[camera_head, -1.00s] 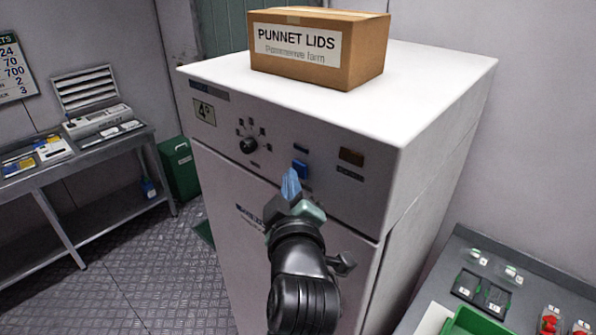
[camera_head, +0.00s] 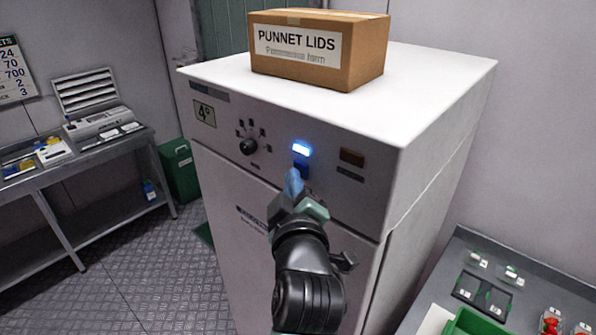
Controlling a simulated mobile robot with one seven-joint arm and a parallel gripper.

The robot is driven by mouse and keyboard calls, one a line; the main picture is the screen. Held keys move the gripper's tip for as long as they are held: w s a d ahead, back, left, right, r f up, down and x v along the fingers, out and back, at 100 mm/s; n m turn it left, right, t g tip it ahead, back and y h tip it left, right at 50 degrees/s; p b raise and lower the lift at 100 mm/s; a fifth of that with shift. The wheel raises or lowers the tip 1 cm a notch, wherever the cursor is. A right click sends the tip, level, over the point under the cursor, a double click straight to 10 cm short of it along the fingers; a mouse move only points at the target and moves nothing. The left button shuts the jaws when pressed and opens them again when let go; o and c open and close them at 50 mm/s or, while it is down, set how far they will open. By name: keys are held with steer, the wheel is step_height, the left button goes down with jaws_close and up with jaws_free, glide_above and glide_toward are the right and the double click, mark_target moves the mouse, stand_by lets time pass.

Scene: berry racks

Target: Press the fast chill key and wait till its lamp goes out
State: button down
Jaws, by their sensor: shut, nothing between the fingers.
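The white chiller cabinet (camera_head: 225,178) stands in the middle of the view. On its upper front panel a lamp (camera_head: 301,149) glows bright blue-white. Just below the lamp is the blue key (camera_head: 300,166), partly hidden by my gripper. My gripper (camera_head: 293,175) is shut and empty, its light blue fingertips pointing up at the lower part of the key. I cannot tell whether the tips touch the key.
A punnet lids box (camera_head: 319,50) sits on top. A bench (camera_head: 95,148) stands left, a grey worktop (camera_head: 545,278) lower right.

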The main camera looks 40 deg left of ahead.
stand_by(0.4)
steer(key=shift+s, duration=0.8)
steer(key=shift+a, duration=0.1)
steer(key=shift+s+a+p, duration=0.15)
steer(key=shift+s+p, duration=0.35)
steer(key=shift+s, duration=1.95)
